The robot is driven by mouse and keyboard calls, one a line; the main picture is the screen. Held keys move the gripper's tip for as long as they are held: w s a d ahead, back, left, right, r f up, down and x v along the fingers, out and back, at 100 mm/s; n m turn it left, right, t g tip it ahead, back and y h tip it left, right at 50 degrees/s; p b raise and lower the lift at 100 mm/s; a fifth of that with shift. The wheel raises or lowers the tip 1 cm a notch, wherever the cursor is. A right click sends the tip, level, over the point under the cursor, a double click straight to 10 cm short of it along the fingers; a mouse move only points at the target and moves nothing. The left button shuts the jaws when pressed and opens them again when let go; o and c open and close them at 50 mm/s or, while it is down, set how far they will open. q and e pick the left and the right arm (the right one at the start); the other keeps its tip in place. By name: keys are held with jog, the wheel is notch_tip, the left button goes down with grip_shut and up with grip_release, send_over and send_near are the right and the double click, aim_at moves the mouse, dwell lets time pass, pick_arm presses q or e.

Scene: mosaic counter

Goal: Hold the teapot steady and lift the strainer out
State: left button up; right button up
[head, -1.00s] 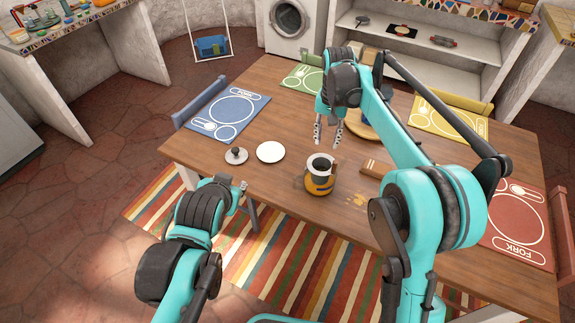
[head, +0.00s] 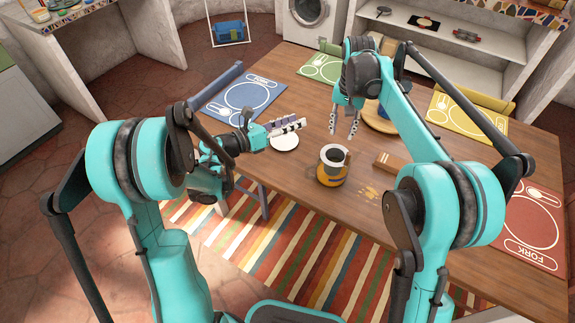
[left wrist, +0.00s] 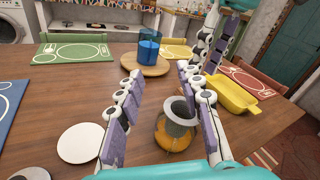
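The teapot (head: 331,178), amber glass with a grey top, stands upright on the wooden table. The grey strainer (head: 333,154) sits in its mouth; how deep it reaches is hidden. In the left wrist view the teapot (left wrist: 172,138) is ahead of my left gripper, nearer its right finger, with the strainer (left wrist: 180,111) on top. My left gripper (head: 286,127) is open and empty, left of the teapot and above the white plate. My right gripper (head: 343,123) is open and empty, fingers pointing down, above and behind the teapot. Neither gripper appears to touch it.
A white plate (left wrist: 80,143) lies left of the teapot, with part of a round lid (left wrist: 30,174) near it. A blue cup (left wrist: 149,45) stands on a round board (left wrist: 130,62) behind. A yellow dish (left wrist: 232,95) is to the right. Colored placemats line the table edges.

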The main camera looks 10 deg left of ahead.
aim_at(309, 166)
pick_arm(q)
jog(key=s+f+m+g, duration=0.5)
jog(key=f+m+g, duration=0.1)
jog(key=f, duration=0.8)
jog(key=x, duration=0.7)
jog(key=shift+s+d, duration=0.15)
jog(key=shift+d, duration=0.15)
